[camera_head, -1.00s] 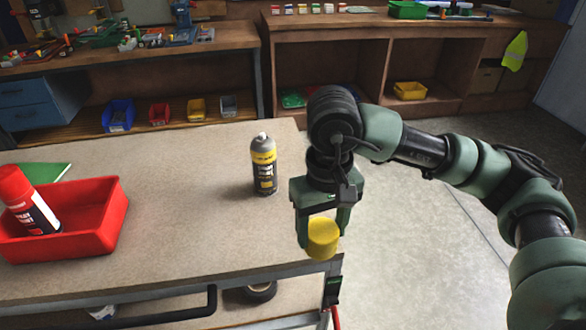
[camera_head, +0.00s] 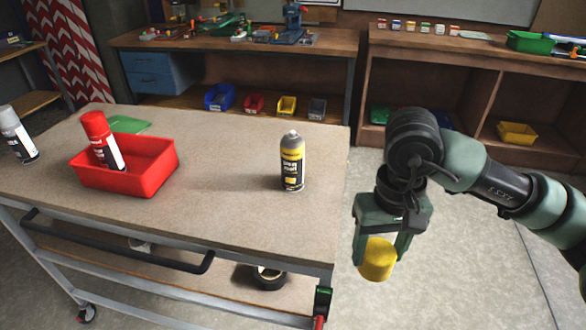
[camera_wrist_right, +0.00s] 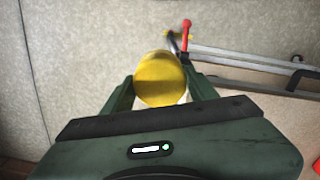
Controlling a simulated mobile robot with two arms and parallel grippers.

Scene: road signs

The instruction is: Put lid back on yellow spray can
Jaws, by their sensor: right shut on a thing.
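The yellow spray can (camera_head: 292,162) stands upright on the cart's top near its right end, with its grey top and small nozzle bare. My right gripper (camera_head: 380,256) is shut on the yellow lid (camera_head: 377,260), to the right of the cart and lower in the picture than the can. In the right wrist view, the lid (camera_wrist_right: 160,79) sits between the two fingers of the gripper (camera_wrist_right: 160,88), over the floor. My left gripper is not in view.
A red bin (camera_head: 150,168) on the cart (camera_head: 222,210) holds a red-capped can (camera_head: 102,141). A grey-white can (camera_head: 18,136) stands at far left. The cart top around the yellow can is clear. Shelves and workbenches stand behind.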

